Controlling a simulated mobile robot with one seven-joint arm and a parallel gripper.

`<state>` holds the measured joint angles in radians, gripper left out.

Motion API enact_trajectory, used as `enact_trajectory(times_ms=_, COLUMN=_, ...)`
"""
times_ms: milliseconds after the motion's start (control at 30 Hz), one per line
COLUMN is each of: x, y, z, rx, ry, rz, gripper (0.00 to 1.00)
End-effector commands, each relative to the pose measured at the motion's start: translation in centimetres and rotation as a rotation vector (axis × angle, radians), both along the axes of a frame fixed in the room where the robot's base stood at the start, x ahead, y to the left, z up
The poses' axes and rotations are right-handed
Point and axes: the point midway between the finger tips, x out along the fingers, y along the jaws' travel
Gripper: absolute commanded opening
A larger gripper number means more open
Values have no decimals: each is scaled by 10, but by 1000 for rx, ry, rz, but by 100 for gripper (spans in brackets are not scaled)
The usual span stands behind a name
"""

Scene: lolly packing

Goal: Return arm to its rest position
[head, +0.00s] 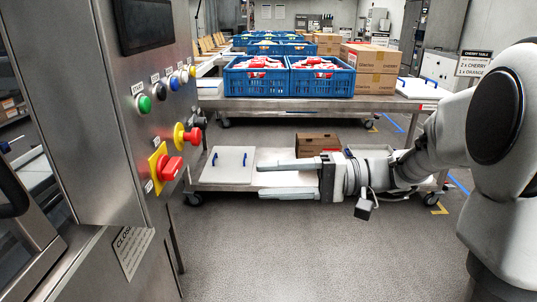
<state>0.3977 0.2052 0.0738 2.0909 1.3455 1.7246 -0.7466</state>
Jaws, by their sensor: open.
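My gripper (278,179) is in the middle of the head view, at the end of my arm (385,170), which reaches in from the right. Its two long grey fingers point left and stand apart, with nothing between them. It appears in front of a low metal cart (228,181). No object is held.
A control panel (150,125) with coloured buttons and a red knob (171,167) stands close on the left. Behind are a metal table (300,103) with blue crates (256,86) and cardboard boxes (376,83). A brown box (317,143) sits on the cart. Floor in front is clear.

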Motion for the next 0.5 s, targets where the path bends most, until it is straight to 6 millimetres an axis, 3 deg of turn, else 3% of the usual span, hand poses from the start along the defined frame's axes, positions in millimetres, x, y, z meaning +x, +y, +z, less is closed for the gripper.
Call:
enact_trajectory(times_ms=133, x=-36, y=19, z=-15, rx=-198, ry=43, rz=59, gripper=55)
enact_trajectory(times_ms=267, x=-76, y=25, z=-39, rx=-451, ry=75, rz=92, gripper=55)
enact_trajectory(times_ms=500, x=-129, y=-2, z=-76, rx=-901, ry=39, rz=41, gripper=55)
